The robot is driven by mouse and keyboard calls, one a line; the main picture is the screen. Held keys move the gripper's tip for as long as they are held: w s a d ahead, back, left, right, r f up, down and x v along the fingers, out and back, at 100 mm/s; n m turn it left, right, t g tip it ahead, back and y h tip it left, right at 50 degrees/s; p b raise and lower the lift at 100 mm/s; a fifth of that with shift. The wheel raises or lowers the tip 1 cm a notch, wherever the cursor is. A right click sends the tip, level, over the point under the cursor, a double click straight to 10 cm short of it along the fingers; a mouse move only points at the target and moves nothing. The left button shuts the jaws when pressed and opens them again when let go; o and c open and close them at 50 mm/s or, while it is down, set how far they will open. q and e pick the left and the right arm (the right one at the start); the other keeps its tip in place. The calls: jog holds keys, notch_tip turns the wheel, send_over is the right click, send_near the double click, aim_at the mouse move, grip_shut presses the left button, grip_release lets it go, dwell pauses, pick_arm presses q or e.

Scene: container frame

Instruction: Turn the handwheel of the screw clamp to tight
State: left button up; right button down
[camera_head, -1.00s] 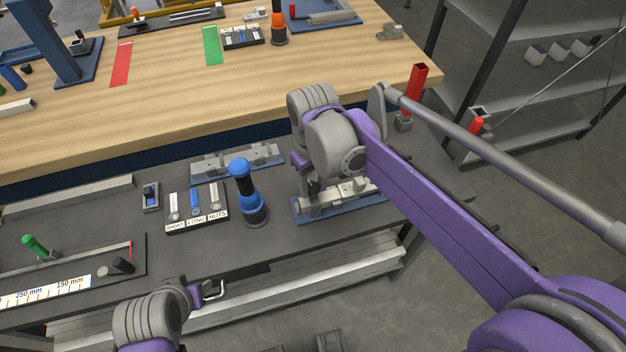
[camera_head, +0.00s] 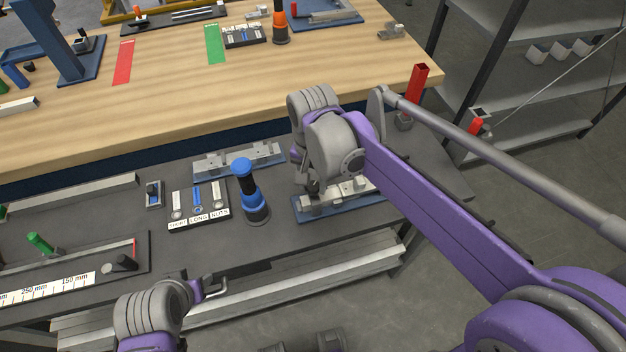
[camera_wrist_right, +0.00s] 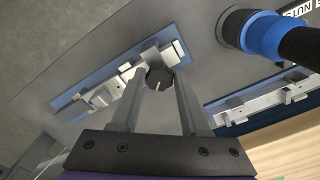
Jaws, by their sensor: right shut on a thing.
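The screw clamp (camera_head: 345,193) is a silver fixture on a blue base plate on the dark bench; it also shows in the right wrist view (camera_wrist_right: 168,50). Its handwheel (camera_wrist_right: 158,79) is a small dark round knob with a pale line mark. My right gripper (camera_wrist_right: 159,84) is shut on the handwheel, one finger on each side. In the head view my right gripper (camera_head: 312,190) is at the clamp's left end, and the wrist hides the handwheel. My left gripper (camera_head: 212,289) is over the bench's front edge, away from the clamp; its fingers are too small to judge.
A blue and black bottle-shaped tool (camera_head: 249,192) stands just left of the clamp. A similar silver fixture (camera_head: 240,160) lies behind it. A labelled tray (camera_head: 198,207) is further left. A wooden table (camera_head: 240,100) is behind, and a red post (camera_head: 417,90) stands right.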

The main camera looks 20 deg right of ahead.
aim_at(312, 186)
jog(key=m, duration=0.5)
jog(key=shift+w+m, duration=0.1)
jog(key=shift+m, duration=0.2)
jog(key=m, duration=0.4)
jog(key=shift+m, duration=0.4)
jog(key=shift+p, duration=0.3)
jog(key=shift+c, duration=2)
grip_release()
jog(key=shift+r, duration=0.1)
notch_tip(312, 186, up, 11)
jog(key=shift+f+p, duration=0.2)
jog(key=shift+p, duration=0.15)
